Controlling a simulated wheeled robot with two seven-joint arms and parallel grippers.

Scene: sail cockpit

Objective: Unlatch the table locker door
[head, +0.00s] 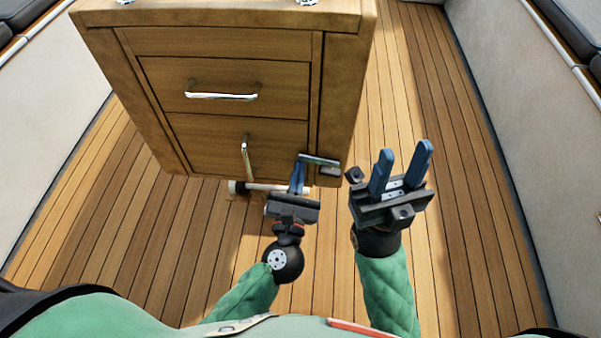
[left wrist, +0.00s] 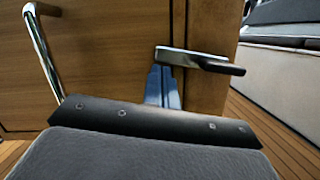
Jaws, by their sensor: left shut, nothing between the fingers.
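The wooden table locker (head: 345,90) stands ahead, its lower door (head: 205,140) closed with an upright metal handle (head: 247,155). A dark metal latch (head: 321,161) lies roughly level across the door's right edge and the frame. The latch also shows in the left wrist view (left wrist: 200,60). My right gripper (head: 402,165) is open and empty, to the right of the locker.
Above the door is a drawer (head: 220,75) with a level metal handle (head: 222,96). A pale rod (head: 265,187) shows low under the door. The plank floor (head: 150,235) is clear on both sides. White walls and dark cushions line the sides.

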